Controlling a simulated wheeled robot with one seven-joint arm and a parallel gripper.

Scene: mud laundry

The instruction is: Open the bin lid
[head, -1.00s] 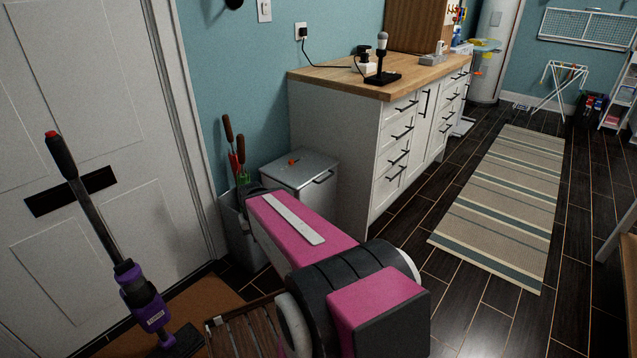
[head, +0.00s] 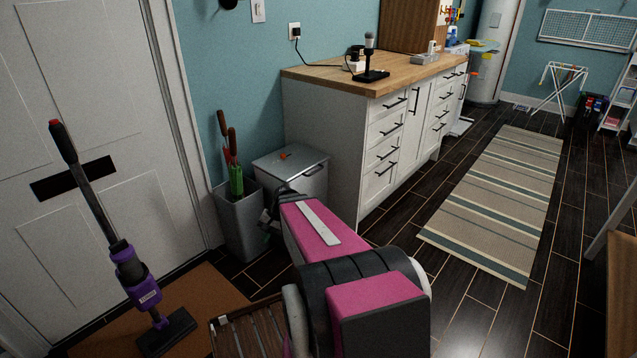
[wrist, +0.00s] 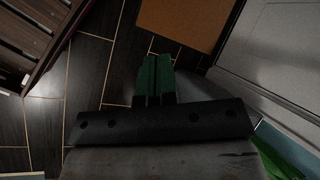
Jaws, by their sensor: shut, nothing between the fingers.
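The bin (head: 290,185) is a light grey box against the wall beside the white cabinet, in the head view. Its flat lid (head: 305,160) is down and has a dark bar handle at the front edge. A small orange object (head: 284,155) lies on top of the lid. My gripper (head: 268,222) is low at the bin's front left, mostly hidden behind my pink arm, beside the grey tool holder. In the wrist view its green fingers (wrist: 153,78) are together with nothing between them. The bin cannot be made out clearly in that view.
The grey tool holder (head: 239,232) with several handled tools stands left of the bin. A purple stick vacuum (head: 135,275) leans by the white door. A slatted wooden piece (head: 250,335) is at bottom. The white cabinet (head: 335,140) closes the right side. Dark floor is open further right.

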